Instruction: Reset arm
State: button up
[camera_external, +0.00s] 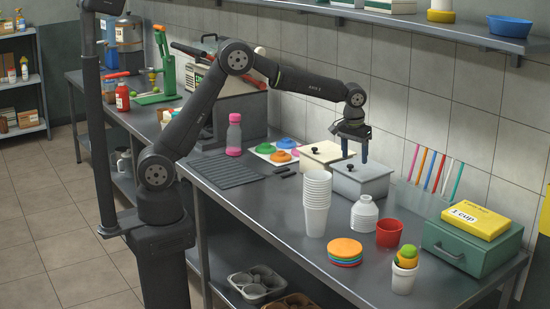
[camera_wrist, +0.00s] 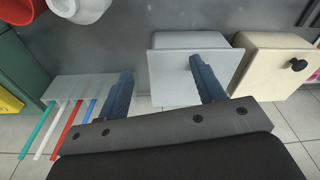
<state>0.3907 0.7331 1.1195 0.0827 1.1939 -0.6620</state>
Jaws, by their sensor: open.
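My gripper (camera_external: 354,149) points down above the grey lidded box (camera_external: 361,179) near the wall side of the steel counter. In the wrist view its two blue fingers (camera_wrist: 163,85) are wide apart with nothing between them. The grey box (camera_wrist: 178,92) shows beyond and between the fingers, its lid knob partly hidden by the right finger. In the outside view the fingertips overlap the box's lid; whether they touch it I cannot tell.
A cream lidded box (camera_external: 325,156) stands left of the grey one. White stacked cups (camera_external: 317,204), a white bottle (camera_external: 364,215), a red cup (camera_external: 389,233) and a straw holder (camera_external: 420,199) stand nearby. A pink bottle (camera_external: 234,135) stands farther left.

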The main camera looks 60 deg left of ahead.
jog(key=a+n, duration=0.1)
jog(key=a, duration=0.7)
jog(key=shift+w+f+n, duration=0.3)
jog(key=shift+w+f, duration=0.05)
jog(key=shift+f, duration=0.1)
